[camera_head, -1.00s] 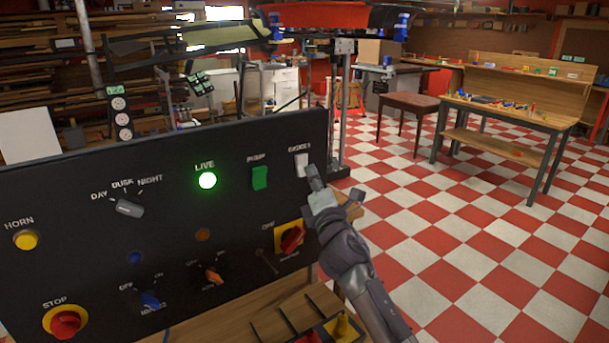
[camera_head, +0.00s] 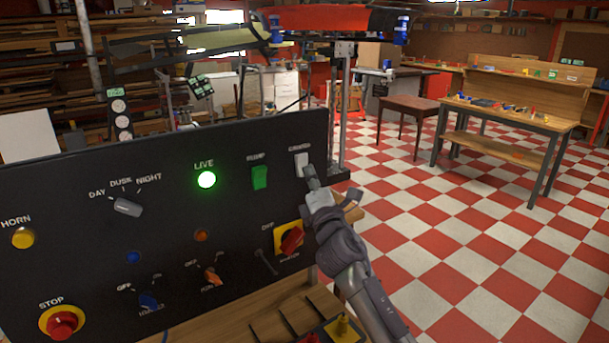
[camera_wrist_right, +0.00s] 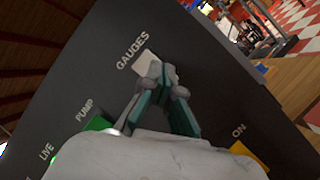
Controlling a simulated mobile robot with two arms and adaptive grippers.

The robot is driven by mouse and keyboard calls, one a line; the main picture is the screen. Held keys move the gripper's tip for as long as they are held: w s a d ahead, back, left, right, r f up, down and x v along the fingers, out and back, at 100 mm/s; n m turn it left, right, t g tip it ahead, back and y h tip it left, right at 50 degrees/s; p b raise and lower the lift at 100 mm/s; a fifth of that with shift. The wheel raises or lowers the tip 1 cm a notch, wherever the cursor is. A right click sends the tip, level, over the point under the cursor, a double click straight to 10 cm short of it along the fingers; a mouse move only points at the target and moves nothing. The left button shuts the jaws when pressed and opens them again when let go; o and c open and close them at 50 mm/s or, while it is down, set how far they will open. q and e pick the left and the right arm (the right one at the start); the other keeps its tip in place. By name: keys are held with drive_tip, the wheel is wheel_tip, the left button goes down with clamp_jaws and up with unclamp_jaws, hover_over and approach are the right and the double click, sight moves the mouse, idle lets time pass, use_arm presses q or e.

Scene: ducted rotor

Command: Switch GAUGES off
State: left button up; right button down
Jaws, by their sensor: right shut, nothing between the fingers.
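The GAUGES switch (camera_head: 301,164) is a white rocker at the upper right of the black panel (camera_head: 80,200). Its label is readable in the right wrist view, where the switch (camera_wrist_right: 147,63) is partly covered by my fingertips. My right gripper (camera_head: 311,178) is shut and empty, with its fingertips at the lower part of the switch. In the right wrist view the fingertips (camera_wrist_right: 160,76) overlap the switch's lower edge; I cannot tell whether they press it. My left gripper is not in view.
Left of GAUGES are the green PUMP switch (camera_head: 260,177) and the lit green LIVE lamp (camera_head: 206,180). Below is a red knob on a yellow plate (camera_head: 290,240). A red STOP button (camera_head: 62,324) sits at lower left. The checkered floor (camera_head: 450,240) to the right is open.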

drive_tip(key=shift+w+a+f, duration=0.1)
drive_tip(key=shift+w+a, duration=0.05)
drive_tip(key=shift+w, duration=0.05)
idle(0.3)
idle(0.3)
drive_tip(key=shift+s+d+r+p, duration=0.35)
drive_tip(key=shift+s+p, duration=0.1)
drive_tip(key=shift+p, duration=0.2)
drive_tip(key=shift+s+d, duration=0.15)
drive_tip(key=shift+s, duration=0.1)
drive_tip(key=shift+r+p, duration=0.15)
drive_tip(key=shift+p, duration=0.25)
drive_tip(key=s+d+p, duration=0.1)
drive_tip(key=s+r+p, duration=0.1)
drive_tip(key=p, duration=0.1)
drive_tip(key=s+d+p, duration=0.1)
drive_tip(key=shift+s+d+r, duration=0.3)
drive_tip(key=shift+s+r, duration=0.05)
drive_tip(key=shift+r, duration=0.05)
